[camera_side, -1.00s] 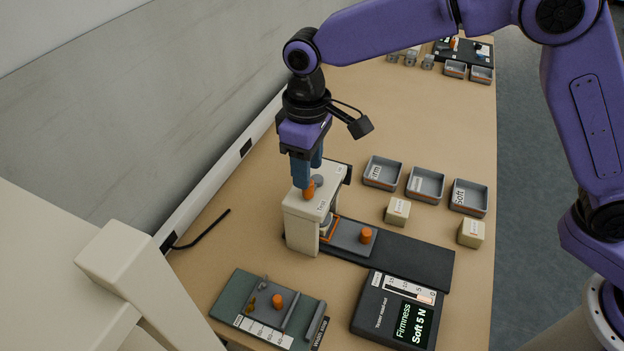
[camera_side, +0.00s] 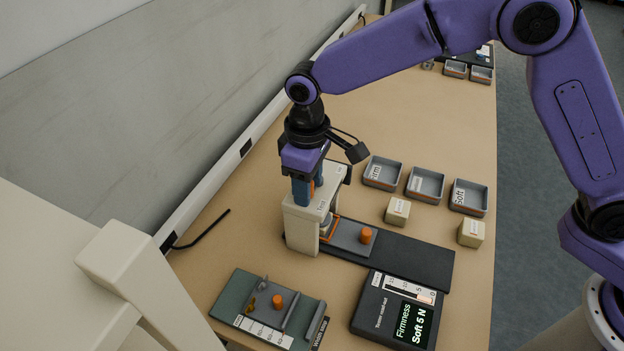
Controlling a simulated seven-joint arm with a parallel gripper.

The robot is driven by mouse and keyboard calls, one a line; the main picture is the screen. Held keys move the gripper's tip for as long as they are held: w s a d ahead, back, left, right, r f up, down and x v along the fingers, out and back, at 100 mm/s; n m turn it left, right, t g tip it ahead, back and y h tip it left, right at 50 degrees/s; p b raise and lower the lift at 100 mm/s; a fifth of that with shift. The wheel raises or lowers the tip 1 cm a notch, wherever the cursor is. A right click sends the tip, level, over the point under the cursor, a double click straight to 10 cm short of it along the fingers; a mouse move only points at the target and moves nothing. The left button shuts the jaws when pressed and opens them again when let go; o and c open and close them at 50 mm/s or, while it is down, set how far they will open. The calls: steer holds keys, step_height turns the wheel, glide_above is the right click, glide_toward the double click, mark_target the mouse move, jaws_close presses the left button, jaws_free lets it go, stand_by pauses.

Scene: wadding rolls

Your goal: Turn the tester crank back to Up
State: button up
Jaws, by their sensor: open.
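The tester (camera_side: 300,228) is a cream block standing on a dark base plate at the middle of the table. Its orange crank on top is mostly hidden now behind my gripper, so I cannot tell its exact angle. My gripper (camera_side: 305,198) is open, pointing down, with its blue fingers low at the tester's top around where the crank sits. I cannot tell whether they touch it. The grey sled (camera_side: 350,239) with an orange knob (camera_side: 366,236) sticks out of the tester's right side. The tester read-out (camera_side: 400,310) shows "Firmness Soft 5 N".
Three grey bins (camera_side: 425,185) stand in a row behind right, one labelled Soft. Two cream blocks (camera_side: 397,211) (camera_side: 471,233) sit before them. A green fixture (camera_side: 268,309) with an orange knob lies at the front. A black cable lies left of the tester.

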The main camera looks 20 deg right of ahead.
steer(key=c, duration=0.7)
steer(key=shift+s+d, duration=0.3)
steer(key=shift+d, duration=0.35)
steer(key=shift+s+d, duration=0.25)
steer(key=shift+d, duration=0.35)
steer(key=shift+w+d, duration=0.15)
steer(key=shift+d, duration=0.5)
steer(key=shift+w+d, duration=0.15)
steer(key=shift+d, duration=0.5)
